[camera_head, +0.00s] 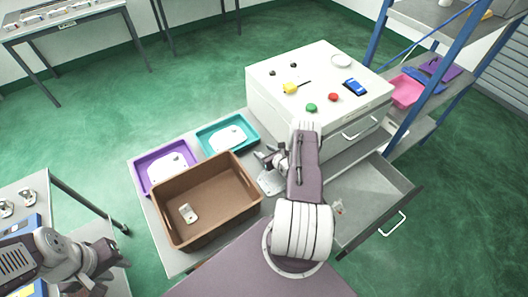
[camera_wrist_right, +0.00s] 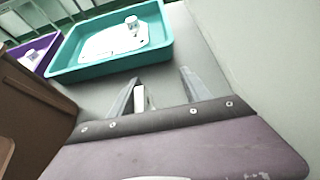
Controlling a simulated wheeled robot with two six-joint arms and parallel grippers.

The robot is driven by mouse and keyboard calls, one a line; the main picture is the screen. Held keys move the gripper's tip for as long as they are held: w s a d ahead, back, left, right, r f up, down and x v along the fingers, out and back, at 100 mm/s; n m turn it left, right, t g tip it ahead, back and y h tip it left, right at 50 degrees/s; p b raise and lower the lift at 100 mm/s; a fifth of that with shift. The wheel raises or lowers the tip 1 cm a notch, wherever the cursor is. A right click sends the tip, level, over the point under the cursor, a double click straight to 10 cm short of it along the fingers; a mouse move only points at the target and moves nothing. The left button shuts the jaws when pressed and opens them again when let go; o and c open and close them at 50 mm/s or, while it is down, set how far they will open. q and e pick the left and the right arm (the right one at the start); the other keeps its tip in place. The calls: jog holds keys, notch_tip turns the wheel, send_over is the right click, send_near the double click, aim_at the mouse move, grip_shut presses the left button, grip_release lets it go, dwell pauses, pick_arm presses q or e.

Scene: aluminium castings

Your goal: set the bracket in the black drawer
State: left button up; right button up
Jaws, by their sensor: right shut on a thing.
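My right gripper (camera_head: 266,160) is beside the teal tray, at the brown bin's right corner. It is shut on a small pale piece (camera_wrist_right: 140,97), mostly hidden between the fingers; I cannot tell if this is the bracket. A pale flat shape (camera_head: 269,184) shows just below the gripper in the head view. The drawer (camera_head: 372,200) with a dark front edge stands pulled out at the right, grey inside, with a small pale part (camera_head: 338,207) in it. My left gripper (camera_head: 108,262) is at the lower left, away from the bin; its jaw opening is unclear.
The brown bin (camera_head: 163,215) holds a small pale casting (camera_head: 188,212). The purple tray (camera_head: 140,180) and teal tray (camera_head: 250,146) each hold pale parts. A white cabinet (camera_head: 275,105) with small items on top stands behind the drawer. Blue-posted shelving (camera_head: 385,50) is at right.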

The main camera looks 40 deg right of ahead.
jog(key=shift+w+f, duration=0.2)
jog(key=o, duration=1.2)
jog(key=shift+o, duration=1.1)
jog(key=shift+s+r, duration=0.1)
